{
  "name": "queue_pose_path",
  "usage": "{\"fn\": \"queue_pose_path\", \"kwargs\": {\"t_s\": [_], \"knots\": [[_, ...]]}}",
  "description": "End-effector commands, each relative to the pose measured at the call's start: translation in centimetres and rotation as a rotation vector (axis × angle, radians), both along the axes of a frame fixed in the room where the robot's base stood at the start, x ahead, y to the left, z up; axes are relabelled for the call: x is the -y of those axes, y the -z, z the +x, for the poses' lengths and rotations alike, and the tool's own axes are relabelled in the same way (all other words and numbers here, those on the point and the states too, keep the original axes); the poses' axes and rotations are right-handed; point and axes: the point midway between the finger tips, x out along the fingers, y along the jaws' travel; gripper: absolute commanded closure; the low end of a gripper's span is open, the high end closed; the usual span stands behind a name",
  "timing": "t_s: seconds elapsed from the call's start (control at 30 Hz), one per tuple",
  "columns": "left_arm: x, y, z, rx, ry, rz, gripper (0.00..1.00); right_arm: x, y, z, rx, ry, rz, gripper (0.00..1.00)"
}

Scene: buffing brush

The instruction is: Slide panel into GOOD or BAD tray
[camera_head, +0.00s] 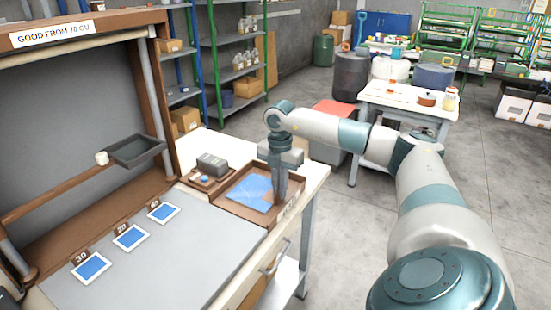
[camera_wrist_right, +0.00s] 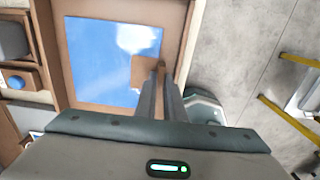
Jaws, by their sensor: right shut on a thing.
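A blue panel (camera_head: 247,190) with pale cloudy patches lies in a brown wooden tray (camera_head: 226,210) on the bench. In the right wrist view, the panel (camera_wrist_right: 100,60) fills most of the tray, with a brown patch at its edge beside the fingertips. My right gripper (camera_head: 280,203) points down at the panel's right side, near the tray wall. In the wrist view its fingers (camera_wrist_right: 160,68) are close together; the exact contact is hidden. A label on the tray's outer side is too small to read. A sign (camera_head: 52,34) reads "GOOD FROM 70 GU". My left gripper is not in view.
Several small blue sample cards (camera_head: 130,237) lie on the grey mat (camera_head: 185,260). A grey device (camera_head: 212,163) stands behind the tray. A dark open tray (camera_head: 137,150) sits on the wooden frame. The front of the mat is clear.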

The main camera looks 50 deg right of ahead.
Motion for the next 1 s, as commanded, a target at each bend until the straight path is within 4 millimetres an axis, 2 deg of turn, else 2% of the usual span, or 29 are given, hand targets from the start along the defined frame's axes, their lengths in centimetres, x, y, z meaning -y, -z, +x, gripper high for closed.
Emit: {"fn": "queue_pose_path", "kwargs": {"t_s": [0.43,0.5,0.53,0.57,1.0], "knots": [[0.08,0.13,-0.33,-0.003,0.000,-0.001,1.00,0.37,0.01,-0.10,0.000,0.000,0.000,1.00],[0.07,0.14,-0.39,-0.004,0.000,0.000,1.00,0.37,0.01,-0.09,0.000,-0.001,0.000,0.79],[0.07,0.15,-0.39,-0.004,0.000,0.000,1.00,0.36,0.01,-0.10,0.000,-0.001,0.000,0.72],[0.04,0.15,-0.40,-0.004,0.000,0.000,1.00,0.36,0.01,-0.10,0.000,-0.001,0.000,0.69],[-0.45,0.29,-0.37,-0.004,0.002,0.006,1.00,0.35,-0.47,-0.02,0.002,-0.001,0.000,0.69]]}}
